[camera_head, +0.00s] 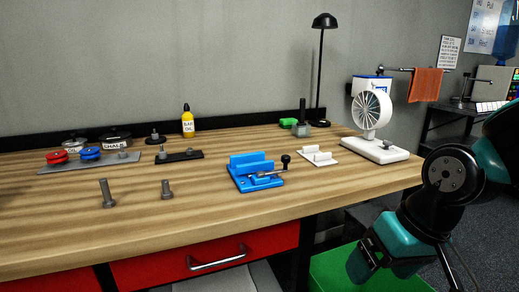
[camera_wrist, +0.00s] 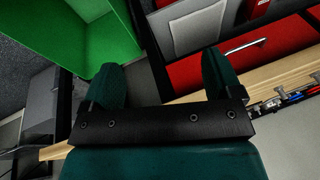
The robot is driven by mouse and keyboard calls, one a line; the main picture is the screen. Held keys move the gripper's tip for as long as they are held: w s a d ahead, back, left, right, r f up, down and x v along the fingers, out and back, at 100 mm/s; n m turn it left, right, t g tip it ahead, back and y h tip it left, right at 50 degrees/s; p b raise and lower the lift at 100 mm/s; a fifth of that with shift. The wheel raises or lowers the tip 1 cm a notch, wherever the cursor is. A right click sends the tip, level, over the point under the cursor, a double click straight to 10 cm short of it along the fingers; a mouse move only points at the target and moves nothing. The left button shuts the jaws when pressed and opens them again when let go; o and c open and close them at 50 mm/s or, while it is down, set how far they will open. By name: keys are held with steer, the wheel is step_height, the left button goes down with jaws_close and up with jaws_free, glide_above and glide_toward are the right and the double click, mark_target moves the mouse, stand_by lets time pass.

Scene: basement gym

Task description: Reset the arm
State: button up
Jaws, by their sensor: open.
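My arm is at the right edge of the head view, in front of the workbench's right end. My gripper (camera_head: 376,262) hangs beside the bench, below the level of its top, over the green bin (camera_head: 322,278). In the wrist view my gripper (camera_wrist: 163,72) shows two teal fingers spread well apart with nothing between them, so it is open and empty. The green bin (camera_wrist: 75,30) also shows at the upper left there. The wooden workbench (camera_head: 210,214) bears all the small items, and my gripper is apart from them.
On the bench are a blue clamp fixture (camera_head: 252,168), a white fan (camera_head: 372,115), a white bracket (camera_head: 318,158), bolts (camera_head: 107,195) and a yellow bottle (camera_head: 187,123). A red drawer (camera_head: 205,262) is below. An orange towel (camera_head: 426,84) hangs behind my arm. The bench's front middle is clear.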

steer(key=s+a+r+n+g+y, duration=0.1)
steer(key=s+a+r+n, duration=0.1)
steer(key=s, duration=0.3)
steer(key=s+a+r+n+g, duration=0.1)
steer(key=s+a+r+n, duration=0.15)
steer(key=s, duration=0.25)
step_height(320, 180, up, 18)
steer(key=p, duration=1.8)
steer(key=shift+w+d, duration=0.15)
steer(key=shift+d, duration=0.15)
steer(key=shift+c, duration=0.3)
